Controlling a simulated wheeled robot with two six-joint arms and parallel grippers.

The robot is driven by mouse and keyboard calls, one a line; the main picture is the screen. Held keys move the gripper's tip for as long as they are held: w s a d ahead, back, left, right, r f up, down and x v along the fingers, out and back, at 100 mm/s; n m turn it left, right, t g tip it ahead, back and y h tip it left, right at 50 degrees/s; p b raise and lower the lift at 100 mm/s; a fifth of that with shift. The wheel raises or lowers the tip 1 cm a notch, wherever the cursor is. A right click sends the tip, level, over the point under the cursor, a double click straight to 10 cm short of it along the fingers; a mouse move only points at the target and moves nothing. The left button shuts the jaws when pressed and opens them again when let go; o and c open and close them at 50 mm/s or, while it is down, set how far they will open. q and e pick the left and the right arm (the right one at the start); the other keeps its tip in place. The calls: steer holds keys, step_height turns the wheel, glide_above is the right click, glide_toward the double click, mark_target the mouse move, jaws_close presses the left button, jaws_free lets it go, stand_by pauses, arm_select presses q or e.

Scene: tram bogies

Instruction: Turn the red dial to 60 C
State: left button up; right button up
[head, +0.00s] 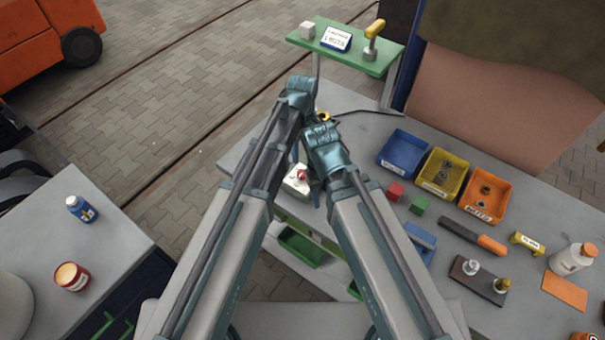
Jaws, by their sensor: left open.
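A small white box with a red dial (301,174) stands on the grey bench, in the gap between my two forearms. The dial's scale and its setting are too small and too covered to read. My left gripper (311,185) is open, low beside the right side of the dial, and partly hidden by my arms. I cannot tell whether it touches the dial. My right arm reaches in from the right, and its gripper is hidden behind its own wrist.
Blue (403,151), yellow (441,174) and orange (484,196) bins stand right of my arms. A green raised shelf (345,47) stands behind. A dark cable runs across the bench behind my wrists.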

mark_target(302, 173)
arm_select(q)
step_height(302, 173, down, 11)
steer(key=b, duration=1)
steer(key=shift+f, duration=0.2)
arm_select(e)
step_height(302, 173, down, 12)
steer(key=shift+r, duration=0.25)
steer(key=shift+r, duration=0.1)
arm_select(q)
jaws_close()
